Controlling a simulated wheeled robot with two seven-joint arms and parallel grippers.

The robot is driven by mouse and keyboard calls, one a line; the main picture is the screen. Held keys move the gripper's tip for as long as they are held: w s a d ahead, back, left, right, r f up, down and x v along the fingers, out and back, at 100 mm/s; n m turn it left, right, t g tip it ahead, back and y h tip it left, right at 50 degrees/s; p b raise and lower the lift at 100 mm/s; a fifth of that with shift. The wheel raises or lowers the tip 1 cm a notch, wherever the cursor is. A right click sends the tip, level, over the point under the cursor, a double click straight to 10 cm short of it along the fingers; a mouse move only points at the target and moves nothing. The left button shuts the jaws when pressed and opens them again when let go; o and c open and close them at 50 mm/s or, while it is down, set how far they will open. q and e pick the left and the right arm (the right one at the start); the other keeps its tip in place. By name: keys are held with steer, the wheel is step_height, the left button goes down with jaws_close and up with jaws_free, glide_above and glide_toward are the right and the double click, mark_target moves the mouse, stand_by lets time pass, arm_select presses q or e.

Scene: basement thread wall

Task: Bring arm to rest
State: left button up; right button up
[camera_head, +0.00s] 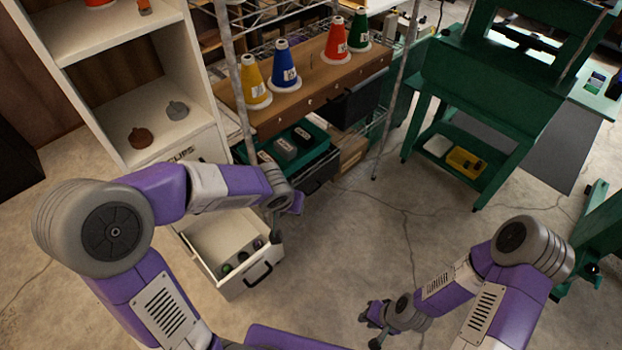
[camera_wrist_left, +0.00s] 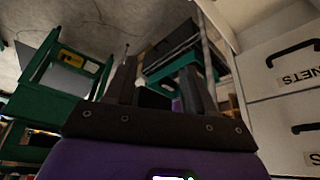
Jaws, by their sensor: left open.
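My left gripper (camera_head: 287,220) is above the right side of an open white drawer (camera_head: 205,262) at the foot of the white cabinet. In the left wrist view its two fingers (camera_wrist_left: 158,82) stand apart with nothing between them. My left arm stretches across from the left with its elbow bent. My right gripper (camera_head: 370,328) is low over the concrete floor, small in view. Its fingertips look apart and no object shows between them. My right arm is bent, with its elbow at the lower right.
Several coloured thread cones, among them a blue one (camera_head: 285,66), stand on a wooden shelf (camera_head: 320,88) of the wire rack. A green stand (camera_head: 480,85) holds a yellow tray (camera_head: 466,162) low down. Floor between rack, stand and right arm is clear.

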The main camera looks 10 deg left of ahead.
arm_select(q)
steer(key=s+d+f+n+g+h, duration=0.1)
steer(key=s+d+f, duration=0.1)
steer(key=s+f, duration=0.3)
steer(key=s+d+f+g+h, duration=0.1)
steer(key=s+d+f, duration=0.2)
steer(key=f, duration=0.9)
steer(key=s+d+f+n+g+h, duration=0.1)
steer(key=s+d+f+h, duration=0.1)
steer(key=s+f, duration=0.5)
step_height(320, 180, down, 2)
steer(key=shift+s+d+f+n+g, duration=0.1)
steer(key=shift+s+d+n+g, duration=0.2)
steer(key=shift+s+d+g, duration=0.1)
